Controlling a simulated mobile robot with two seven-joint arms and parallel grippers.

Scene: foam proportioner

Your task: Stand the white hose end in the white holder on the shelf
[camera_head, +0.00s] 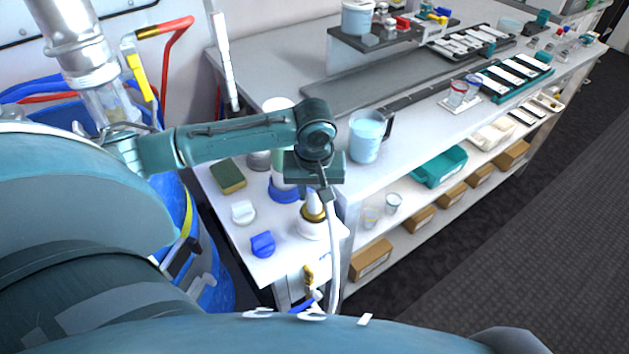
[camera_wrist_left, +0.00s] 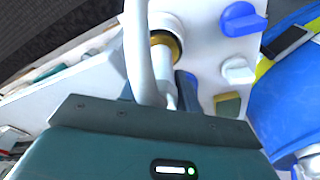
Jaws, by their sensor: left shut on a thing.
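My left gripper (camera_head: 321,190) is shut on the white hose end, above the small white shelf (camera_head: 222,222). In the left wrist view the gripper (camera_wrist_left: 158,100) has the pale hose end (camera_wrist_left: 168,82) between its dark fingers. The white hose (camera_head: 333,245) bends at the gripper and hangs down past the shelf's right edge. The white holder (camera_head: 314,229), with a brass-coloured ring, stands at that edge directly below the gripper. It also shows in the left wrist view (camera_wrist_left: 165,16). The hose end lines up with the ring; I cannot tell how deep it sits. My right gripper is out of view.
On the shelf are a blue knob (camera_head: 262,244), a white knob (camera_head: 243,212), a sponge (camera_head: 228,177) and a blue-based bottle close behind the holder. A jug (camera_head: 367,135) stands on the bench to the right. A blue barrel (camera_head: 212,285) is at left.

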